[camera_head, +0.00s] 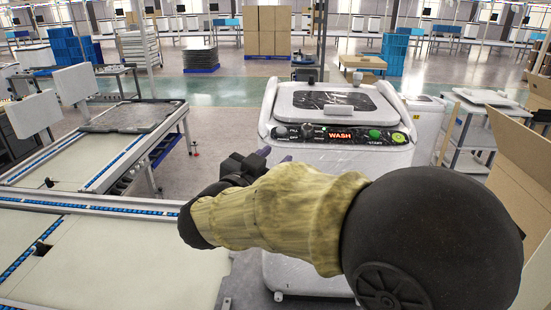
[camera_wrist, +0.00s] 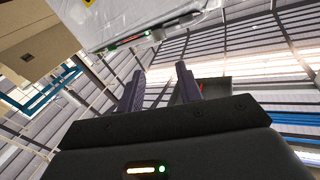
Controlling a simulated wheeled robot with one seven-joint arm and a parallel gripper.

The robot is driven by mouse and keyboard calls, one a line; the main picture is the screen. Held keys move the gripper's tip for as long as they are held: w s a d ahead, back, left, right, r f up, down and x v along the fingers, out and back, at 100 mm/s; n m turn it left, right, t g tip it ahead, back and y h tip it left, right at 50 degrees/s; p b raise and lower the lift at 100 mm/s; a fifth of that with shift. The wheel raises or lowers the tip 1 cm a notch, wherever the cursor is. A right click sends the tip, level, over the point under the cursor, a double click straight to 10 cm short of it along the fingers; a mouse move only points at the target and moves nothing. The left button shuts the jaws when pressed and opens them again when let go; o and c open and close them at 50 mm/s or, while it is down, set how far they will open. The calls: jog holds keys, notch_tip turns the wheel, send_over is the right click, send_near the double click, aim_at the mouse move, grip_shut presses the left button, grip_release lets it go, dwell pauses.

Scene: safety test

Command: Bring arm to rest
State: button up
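My arm crosses the lower middle of the head view, with a black joint and a tan fabric sleeve. My gripper (camera_head: 243,167) is at its far end, in front of the white washing machine (camera_head: 340,160). In the wrist view my gripper (camera_wrist: 160,88) shows two dark fingers standing apart with nothing between them, so it is open and empty. The washing machine has a lit orange WASH display and a green button. Its edge also shows at the top of the wrist view (camera_wrist: 150,18). In the head view, part of its front is hidden behind my arm.
A conveyor (camera_head: 90,245) with blue-edged rails runs along the left. A cardboard box (camera_head: 518,175) stands close on the right, beside a grey cart (camera_head: 470,135). Stacked brown boxes (camera_head: 268,30) and blue crates (camera_head: 394,52) are farther back. Open floor (camera_head: 225,90) lies behind the machine.

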jog(key=shift+w, duration=0.1)
jog(key=w+d+f+n+g+y, duration=0.1)
jog(key=d+f+n+g+y, duration=0.1)
jog(key=d+f+n+y, duration=0.4)
jog(key=w+d+f+n+g+y, duration=0.1)
jog(key=d+f+g+y, duration=0.15)
jog(key=f, duration=0.65)
jog(key=s+d+f+g, duration=0.4)
jog(key=s+d+f, duration=0.2)
jog(key=s, duration=0.3)
jog(key=s+d+f+g, duration=0.5)
jog(key=s+d+f, duration=0.1)
jog(key=s, duration=0.3)
jog(key=shift+h, duration=0.45)
jog(key=shift+w, duration=0.1)
